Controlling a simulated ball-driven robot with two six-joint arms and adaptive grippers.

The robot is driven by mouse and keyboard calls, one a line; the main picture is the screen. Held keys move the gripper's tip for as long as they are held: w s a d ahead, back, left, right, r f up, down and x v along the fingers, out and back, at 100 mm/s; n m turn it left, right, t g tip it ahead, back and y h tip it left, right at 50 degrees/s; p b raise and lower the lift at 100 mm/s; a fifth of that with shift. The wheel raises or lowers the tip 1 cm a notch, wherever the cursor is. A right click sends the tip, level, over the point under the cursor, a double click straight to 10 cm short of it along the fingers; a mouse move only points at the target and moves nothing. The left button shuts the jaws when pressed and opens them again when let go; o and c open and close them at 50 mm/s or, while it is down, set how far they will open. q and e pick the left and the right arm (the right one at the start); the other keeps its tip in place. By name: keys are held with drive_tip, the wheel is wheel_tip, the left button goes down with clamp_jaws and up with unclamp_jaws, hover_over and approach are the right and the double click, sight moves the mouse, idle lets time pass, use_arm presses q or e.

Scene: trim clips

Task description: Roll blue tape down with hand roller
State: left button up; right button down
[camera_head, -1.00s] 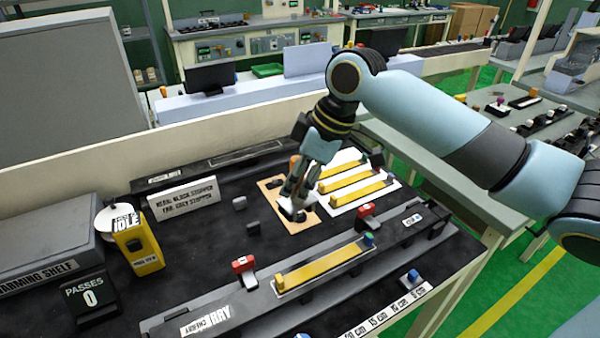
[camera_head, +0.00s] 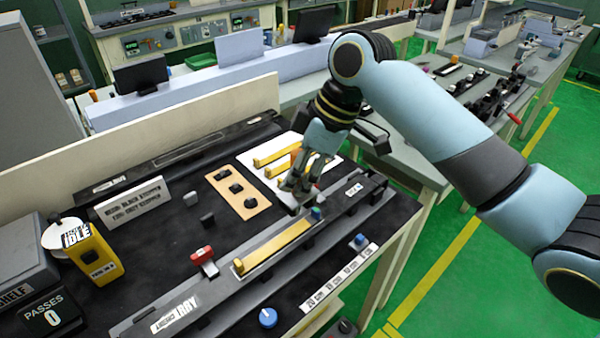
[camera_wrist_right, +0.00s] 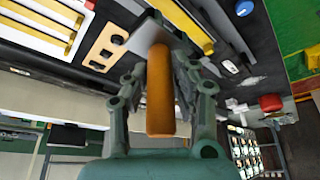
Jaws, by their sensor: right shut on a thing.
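My right gripper (camera_head: 300,190) is shut on the orange handle (camera_wrist_right: 161,90) of what looks like the hand roller. My left gripper is not in view.
Behind are a tan board (camera_head: 238,190) with dark pieces and a white sheet (camera_head: 334,160) with yellow strips. A yellow IDLE box (camera_head: 92,254) stands left. A blue knob (camera_head: 268,318) is in front.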

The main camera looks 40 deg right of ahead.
drive_tip(key=shift+r+p, duration=0.15)
drive_tip(key=shift+p, duration=0.35)
wheel_tip(320, 180, down, 5)
drive_tip(key=shift+r+b, duration=0.1)
drive_tip(key=shift+b, duration=1.05)
drive_tip(key=shift+f+b, duration=0.45)
drive_tip(key=shift+f, duration=0.6)
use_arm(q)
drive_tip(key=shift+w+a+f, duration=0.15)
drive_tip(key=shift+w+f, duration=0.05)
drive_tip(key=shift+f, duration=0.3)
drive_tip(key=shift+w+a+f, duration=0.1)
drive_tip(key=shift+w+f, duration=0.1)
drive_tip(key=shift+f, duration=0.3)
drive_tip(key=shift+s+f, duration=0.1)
use_arm(e)
drive_tip(key=shift+f, duration=0.35)
drive_tip(key=shift+a, duration=0.1)
